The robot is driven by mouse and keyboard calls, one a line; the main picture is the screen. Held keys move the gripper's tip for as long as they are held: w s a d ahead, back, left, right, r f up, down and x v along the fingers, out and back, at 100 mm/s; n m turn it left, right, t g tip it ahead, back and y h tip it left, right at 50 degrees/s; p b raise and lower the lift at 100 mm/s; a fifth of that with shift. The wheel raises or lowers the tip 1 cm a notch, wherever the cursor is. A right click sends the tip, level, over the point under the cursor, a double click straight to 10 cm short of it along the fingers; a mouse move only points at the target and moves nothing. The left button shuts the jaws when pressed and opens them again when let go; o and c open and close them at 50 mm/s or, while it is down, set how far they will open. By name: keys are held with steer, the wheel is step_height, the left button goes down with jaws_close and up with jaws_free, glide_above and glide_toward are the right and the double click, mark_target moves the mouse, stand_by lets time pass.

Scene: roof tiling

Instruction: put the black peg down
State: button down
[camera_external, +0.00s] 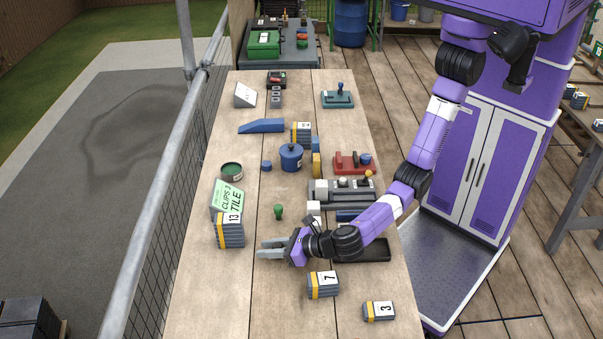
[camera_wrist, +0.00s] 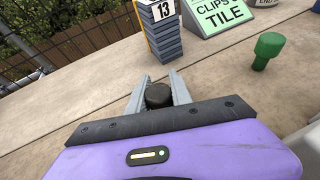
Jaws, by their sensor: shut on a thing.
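The black peg (camera_wrist: 158,95) shows in the wrist view as a dark rounded top between the two grey fingers of my gripper (camera_wrist: 158,88). My gripper is shut on it. In the external view my gripper (camera_external: 268,248) points left, low over the wooden bench, and the peg is hard to make out there. I cannot tell whether the peg's lower end touches the bench.
A tile stack marked 13 (camera_external: 230,231) stands left of my gripper, with a green clips sign (camera_external: 227,197) behind it. A green peg (camera_external: 278,211) stands just beyond. A stack marked 7 (camera_external: 323,285) is nearer the camera. The bench's near left part is clear.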

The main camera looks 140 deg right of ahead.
steer(key=shift+f, duration=0.15)
steer(key=c, duration=1.2)
jaws_free()
steer(key=shift+o, duration=0.2)
steer(key=shift+r, duration=0.25)
steer(key=v, duration=1.2)
steer(key=shift+s+f+p, duration=0.1)
steer(key=shift+p, duration=0.2)
